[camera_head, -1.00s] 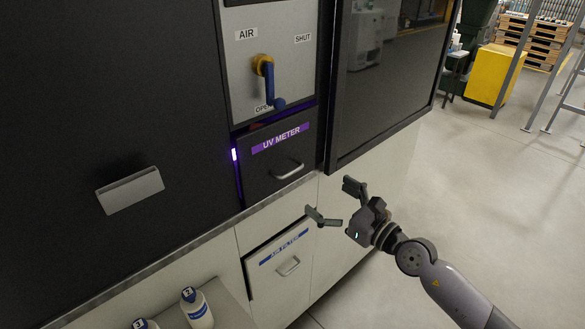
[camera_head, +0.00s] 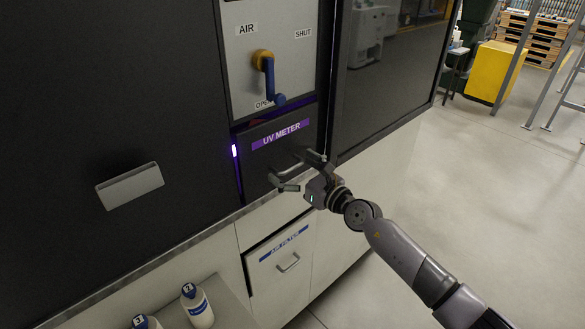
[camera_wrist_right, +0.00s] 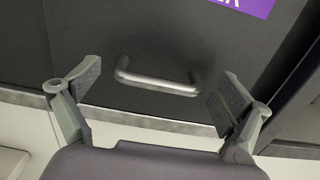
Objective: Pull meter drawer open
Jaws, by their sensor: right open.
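The meter drawer (camera_head: 255,165) is a dark front with a purple UV METER label (camera_head: 281,135), set below the air lever panel. It looks shut, with a purple glow along its left edge. Its metal bar handle shows clearly in the right wrist view (camera_wrist_right: 158,82), and my gripper partly hides it in the head view. My right gripper (camera_head: 293,171) is open at the drawer front, its fingers either side of the handle. In the right wrist view the fingers (camera_wrist_right: 158,92) stand apart from both handle ends, with nothing held. My left gripper is not in view.
An air filter drawer (camera_head: 270,268) with its own handle sits below. The blue lever (camera_head: 270,80) hangs above. A dark glass door (camera_head: 390,70) stands close on the right. White bottles (camera_head: 196,306) stand at lower left.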

